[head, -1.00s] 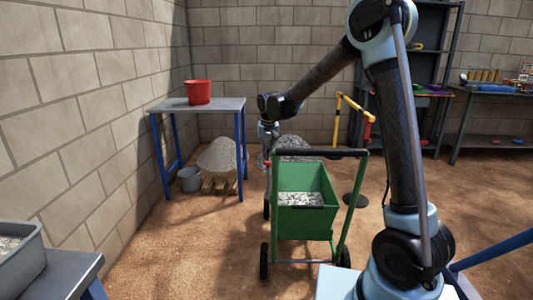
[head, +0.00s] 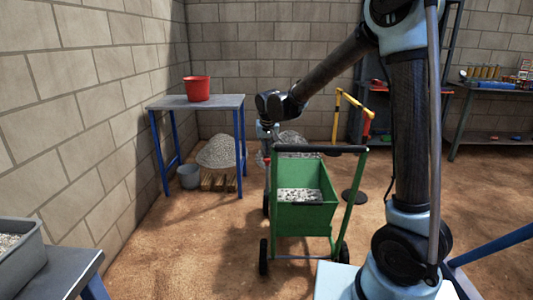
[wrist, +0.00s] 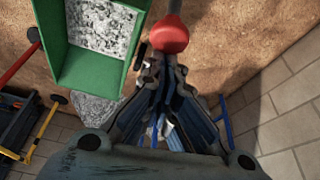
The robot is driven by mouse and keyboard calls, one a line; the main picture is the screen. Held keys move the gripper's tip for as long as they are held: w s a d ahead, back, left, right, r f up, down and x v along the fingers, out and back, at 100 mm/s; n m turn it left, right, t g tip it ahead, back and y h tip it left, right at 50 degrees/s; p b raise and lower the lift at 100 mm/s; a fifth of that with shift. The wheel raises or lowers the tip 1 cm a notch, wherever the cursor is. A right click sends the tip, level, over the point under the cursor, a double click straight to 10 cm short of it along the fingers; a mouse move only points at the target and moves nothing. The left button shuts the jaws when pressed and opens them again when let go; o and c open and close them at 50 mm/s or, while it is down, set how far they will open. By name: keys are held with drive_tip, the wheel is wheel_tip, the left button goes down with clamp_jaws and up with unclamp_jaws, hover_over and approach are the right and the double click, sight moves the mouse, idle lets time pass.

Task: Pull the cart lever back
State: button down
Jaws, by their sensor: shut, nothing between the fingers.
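The green cart (head: 305,218) stands in the middle of the head view, with grey gravel in its hopper and a black handle bar across the top. In the wrist view its green hopper (wrist: 88,68) is at upper left. The cart lever's red knob (wrist: 169,36) and part of its grey shaft show in the wrist view, beside the hopper. My gripper (wrist: 160,66) is shut and empty, its fingertips close to the knob; I cannot tell whether they touch. In the head view my gripper (head: 266,146) hangs at the cart's left side, small and partly unclear.
A table (head: 220,101) with a red bucket (head: 197,89) stands at back left, near a gravel heap (head: 217,152) and a grey bucket (head: 189,177). A yellow and red barrier (head: 352,103) stands behind the cart. Open dirt floor lies left of the cart.

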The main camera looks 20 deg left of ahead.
sight(266, 159)
drive_tip(key=shift+t, duration=0.6)
drive_tip(key=shift+s+d+r, duration=0.2)
drive_tip(key=shift+s, duration=0.55)
drive_tip(key=shift+s+d+r, duration=0.15)
drive_tip(key=shift+s+r, duration=0.05)
drive_tip(key=shift+s, duration=0.55)
drive_tip(key=shift+s+d+r, duration=0.2)
drive_tip(key=shift+s, duration=0.55)
drive_tip(key=shift+w, duration=0.1)
